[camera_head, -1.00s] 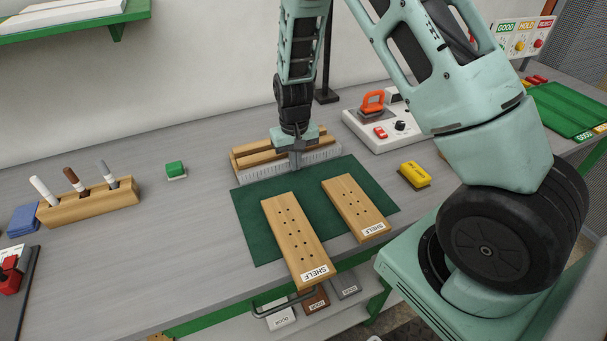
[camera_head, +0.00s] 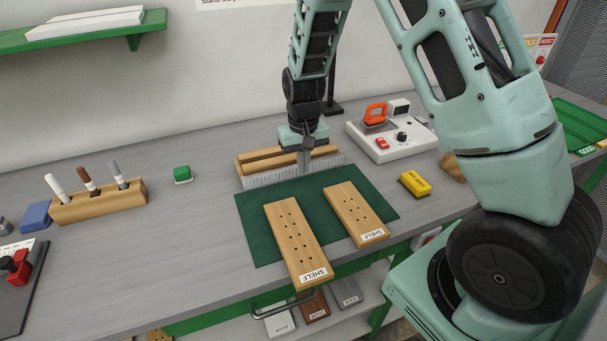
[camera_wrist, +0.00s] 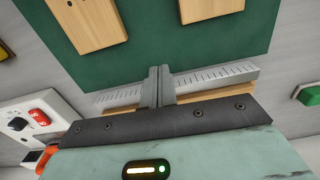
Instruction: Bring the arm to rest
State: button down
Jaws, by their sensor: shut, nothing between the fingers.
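My gripper (camera_head: 304,163) is at the back of the green mat, above the metal ruler (camera_head: 270,178) and the wooden rack (camera_head: 256,161) behind it. Its two fingers are together with nothing between them, as the wrist view (camera_wrist: 158,86) also shows. Whether the fingertips touch the ruler I cannot tell. Two drilled wooden boards labelled SHELF lie apart from the gripper, a longer left board (camera_head: 292,238) and a shorter right board (camera_head: 355,213). The left board's near end reaches past the mat to the table's front edge.
The green mat (camera_head: 251,226) lies on the grey table (camera_head: 190,243). A marker holder (camera_head: 100,204) and green block (camera_head: 182,173) stand left. A yellow block (camera_head: 414,183) and white control box (camera_head: 384,147) with an orange-handled tool (camera_head: 375,114) are right. A green shelf (camera_head: 90,34) hangs upper left.

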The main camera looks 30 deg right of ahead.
jog(key=shift+r+b, duration=0.35)
jog(key=shift+r, duration=2.3)
jog(key=s+a+r+n+y, duration=0.1)
jog(key=s+a+r+n, duration=0.2)
jog(key=s+a, duration=0.4)
jog(key=s+a+r+n, duration=0.25)
jog(key=s+a, duration=0.25)
jog(key=a, duration=0.3)
jog(key=s+a+r+n, duration=0.1)
jog(key=s+a+n, duration=0.1)
jog(key=s, duration=0.6)
jog(key=s+a+r+n, duration=0.1)
jog(key=s+a+n, duration=0.2)
jog(key=s, duration=0.4)
jog(key=shift+s+r, duration=0.15)
jog(key=shift+s, duration=0.25)
